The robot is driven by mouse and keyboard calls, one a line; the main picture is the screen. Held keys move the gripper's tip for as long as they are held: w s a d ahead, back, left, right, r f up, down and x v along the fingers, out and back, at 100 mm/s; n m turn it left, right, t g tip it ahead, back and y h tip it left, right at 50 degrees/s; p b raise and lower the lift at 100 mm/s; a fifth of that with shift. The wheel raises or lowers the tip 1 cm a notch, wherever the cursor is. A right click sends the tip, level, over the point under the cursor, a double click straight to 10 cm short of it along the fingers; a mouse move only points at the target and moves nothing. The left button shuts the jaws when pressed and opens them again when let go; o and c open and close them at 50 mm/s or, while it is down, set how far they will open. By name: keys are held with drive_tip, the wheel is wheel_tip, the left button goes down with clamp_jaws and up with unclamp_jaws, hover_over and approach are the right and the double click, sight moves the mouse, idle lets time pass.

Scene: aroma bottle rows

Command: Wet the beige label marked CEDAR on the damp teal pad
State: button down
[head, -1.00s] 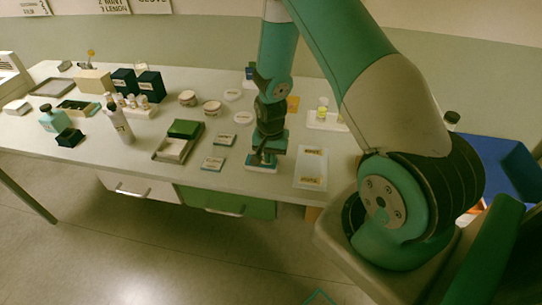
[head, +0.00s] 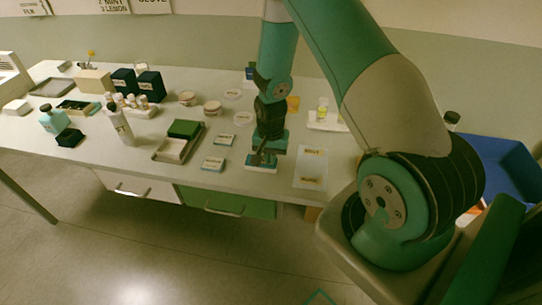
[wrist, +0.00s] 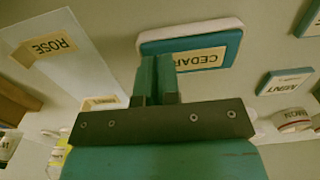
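The beige CEDAR label (wrist: 203,59) lies against the teal pad (wrist: 229,43) in its white tray in the wrist view. Its lettering is upside down there. My gripper (wrist: 157,58) is over the pad's near side, its fingers almost together at the left end of the label. They appear shut on that end, which they hide. In the head view my gripper (head: 264,157) is low over the white tray (head: 261,169) near the table's front edge. The label cannot be made out there.
A white sheet (head: 311,168) with a ROSE label (wrist: 45,47) and another label lies right of the tray. Small teal labelled blocks (head: 212,164) lie left of it, with a green-lidded box (head: 184,128) beyond. A blue bin (head: 497,160) stands at the right.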

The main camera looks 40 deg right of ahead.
drive_tip(key=shift+r+p, duration=2.5)
drive_tip(key=shift+r, duration=0.95)
